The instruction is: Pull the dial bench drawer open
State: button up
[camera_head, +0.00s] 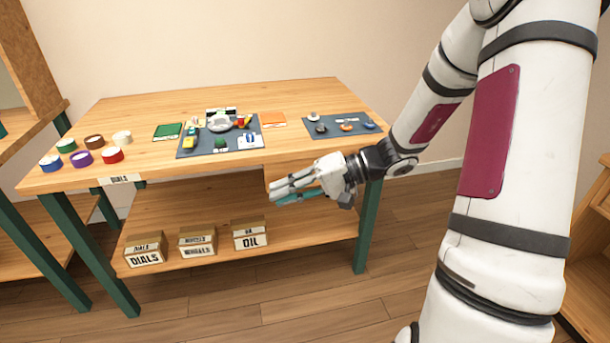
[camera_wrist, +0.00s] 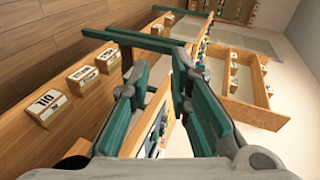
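The wooden dial bench (camera_head: 200,95) has green legs and a "DIALS" label (camera_head: 120,179) on its front edge at the left. A short wooden panel (camera_head: 270,172) shows under the tabletop's front edge, partly hidden by my gripper; I cannot tell whether it is the drawer front. No drawer handle is clearly visible. My gripper (camera_head: 276,193) is in front of the bench's right half, just below the tabletop edge, pointing left. In the wrist view its two teal-padded fingers (camera_wrist: 158,62) stand apart with nothing gripped between them.
Two blue-grey mats with small parts (camera_head: 219,152) (camera_head: 340,134) lie on the bench, with several tape rolls (camera_head: 82,158) at the left. Boxes labelled "DIALS" (camera_head: 145,250), "WHEELS" (camera_head: 197,241) and "OIL" (camera_head: 249,235) stand on the lower shelf. The floor in front is clear.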

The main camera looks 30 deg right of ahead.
jog(key=w+d+f+m+t+h+b, duration=0.25)
jog(key=d+f+m+t, duration=0.2)
jog(key=d+f, duration=0.35)
jog(key=w+d+f+m+t+h+b, duration=0.25)
jog(key=d+f+t+h, duration=0.2)
jog(key=d, duration=0.45)
jog(key=w+d+f+m+t+h+b, duration=0.25)
jog(key=d+f+m+t+b, duration=0.2)
jog(key=d+f, duration=0.35)
jog(key=shift+t+h, duration=0.25)
jog(key=shift+h, duration=0.1)
jog(key=x, duration=0.4)
jog(key=b+x, duration=0.1)
jog(key=x, duration=0.3)
jog(key=r+b+x, duration=0.1)
jog(key=x, duration=0.4)
jog(key=shift+d, duration=0.35)
grip_shut()
